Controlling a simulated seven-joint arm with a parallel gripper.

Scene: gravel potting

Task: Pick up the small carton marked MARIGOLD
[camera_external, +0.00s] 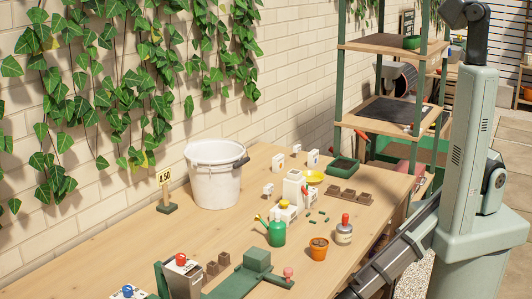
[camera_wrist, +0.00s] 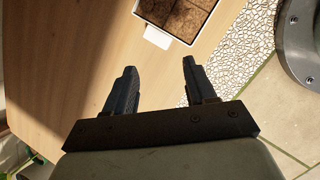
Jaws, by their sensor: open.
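Several small white cartons stand on the wooden table in the external view, among them a back left one (camera_external: 278,162), a back right one (camera_external: 313,159) and one nearer the bucket (camera_external: 268,190). Their print is too small to read, so I cannot tell which is marked MARIGOLD. My gripper (camera_wrist: 158,82) is open and empty in the wrist view, its two dark fingers apart above bare wood near the table edge. No carton can be made out between the fingers. The external view cuts off the end of my arm at the bottom edge.
A white-rimmed tray (camera_wrist: 215,10) with brown cells lies ahead of my fingers. A shelf rack (camera_external: 385,48) rises behind.

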